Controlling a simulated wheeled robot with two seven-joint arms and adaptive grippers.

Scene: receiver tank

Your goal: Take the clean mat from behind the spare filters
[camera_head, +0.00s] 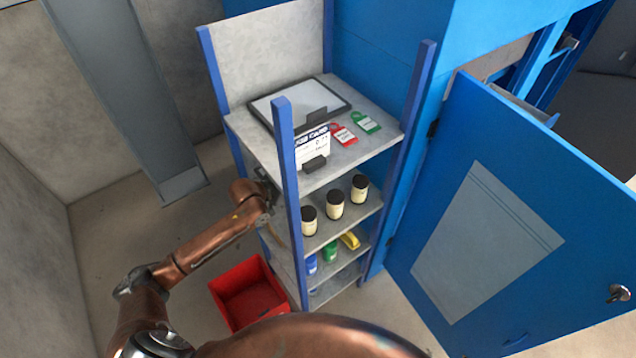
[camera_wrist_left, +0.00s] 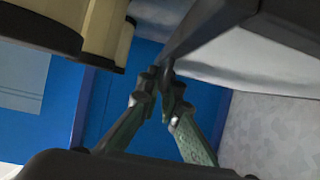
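The spare filters are cream cylinders with dark caps, standing on the second shelf; the middle one (camera_head: 334,204) shows clearly. Filters also show at the upper left of the left wrist view (camera_wrist_left: 98,25). My left gripper (camera_head: 268,193) is at the left side of that shelf, partly hidden by a blue post. In the left wrist view its fingertips (camera_wrist_left: 162,80) are nearly together, at the end of a dark bar-like edge (camera_wrist_left: 212,28). I cannot tell whether that edge is the mat or whether it is held. I cannot identify the clean mat in the head view. My right gripper is not in view.
The top shelf (camera_head: 362,151) holds a dark-framed tray (camera_head: 275,102), a card (camera_head: 312,148), and red (camera_head: 343,134) and green tags (camera_head: 365,122). Coloured items stand on a lower shelf. A red bin (camera_head: 245,290) is on the floor. An open blue door (camera_head: 440,205) stands right.

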